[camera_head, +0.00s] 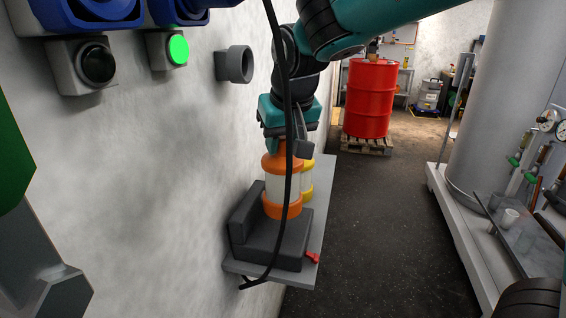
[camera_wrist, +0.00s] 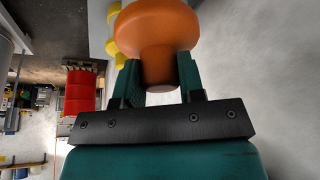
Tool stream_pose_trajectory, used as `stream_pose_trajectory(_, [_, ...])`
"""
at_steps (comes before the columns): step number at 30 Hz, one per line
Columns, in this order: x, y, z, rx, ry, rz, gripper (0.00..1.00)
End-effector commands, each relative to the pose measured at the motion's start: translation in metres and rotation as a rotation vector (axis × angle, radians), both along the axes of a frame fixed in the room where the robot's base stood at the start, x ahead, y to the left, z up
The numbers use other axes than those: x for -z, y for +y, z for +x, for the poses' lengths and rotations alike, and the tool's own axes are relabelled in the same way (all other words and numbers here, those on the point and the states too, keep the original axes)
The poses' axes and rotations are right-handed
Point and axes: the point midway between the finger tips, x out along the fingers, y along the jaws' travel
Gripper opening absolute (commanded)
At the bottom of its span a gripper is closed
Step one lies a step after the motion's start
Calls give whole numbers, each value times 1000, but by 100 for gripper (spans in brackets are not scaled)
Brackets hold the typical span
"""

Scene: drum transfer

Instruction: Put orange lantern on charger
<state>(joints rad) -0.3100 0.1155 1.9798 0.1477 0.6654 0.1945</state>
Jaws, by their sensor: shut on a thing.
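The orange lantern (camera_head: 280,188) has orange ends and a pale middle. In the head view it is upright at the dark grey charger (camera_head: 268,240), over its flat part and in front of its raised back. I cannot tell whether its base touches the charger. My gripper (camera_head: 287,148) is above the lantern, with a black cable crossing in front. A yellow lantern (camera_head: 307,180) stands just behind the orange one, partly hidden.
The charger sits on a grey wall shelf (camera_head: 312,222) with a small red piece (camera_head: 312,257) at its front edge. A red drum (camera_head: 370,98) stands on a pallet behind.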

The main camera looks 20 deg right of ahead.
Motion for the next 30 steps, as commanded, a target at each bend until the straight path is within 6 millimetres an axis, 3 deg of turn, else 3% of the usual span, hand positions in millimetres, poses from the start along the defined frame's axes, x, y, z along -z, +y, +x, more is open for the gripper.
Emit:
stream_pose_trajectory(12, [46, -1, 0, 2, -1, 1, 0])
stream_pose_trajectory(23, [51, -1, 0, 2, -3, 1, 0])
stream_pose_trajectory(24, [52, -1, 0, 2, -1, 1, 38])
stream_pose_trajectory(27, [51, -1, 0, 2, -1, 1, 61])
stream_pose_trajectory(30, [51, -1, 0, 2, -1, 0, 62])
